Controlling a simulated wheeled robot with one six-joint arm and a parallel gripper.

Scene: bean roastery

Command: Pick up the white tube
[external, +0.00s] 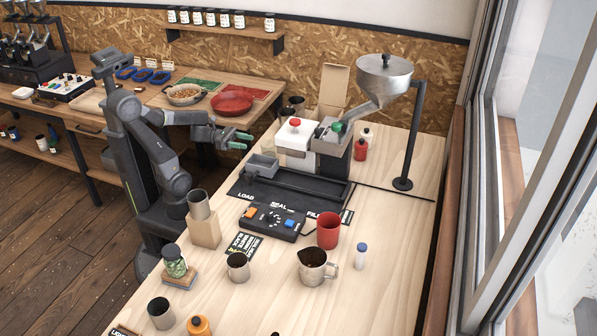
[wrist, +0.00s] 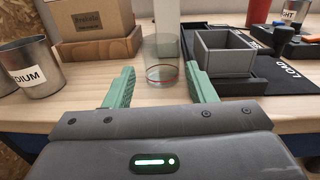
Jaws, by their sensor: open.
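A small white tube (external: 361,258) with a blue cap stands upright on the light wooden table, right of the metal pitcher in the external view. It does not show in the wrist view. My gripper (external: 239,141) is open and empty at the table's far left edge, well away from the tube. Its green fingers also show in the wrist view (wrist: 162,88), apart, with a clear glass (wrist: 163,62) standing beyond them.
A metal pitcher (external: 313,267) and a red cup (external: 327,230) stand close to the tube. A button box (external: 272,222), a black tray station (external: 290,190) and a funnel stand (external: 408,140) lie between or beside. Table right of the tube is clear.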

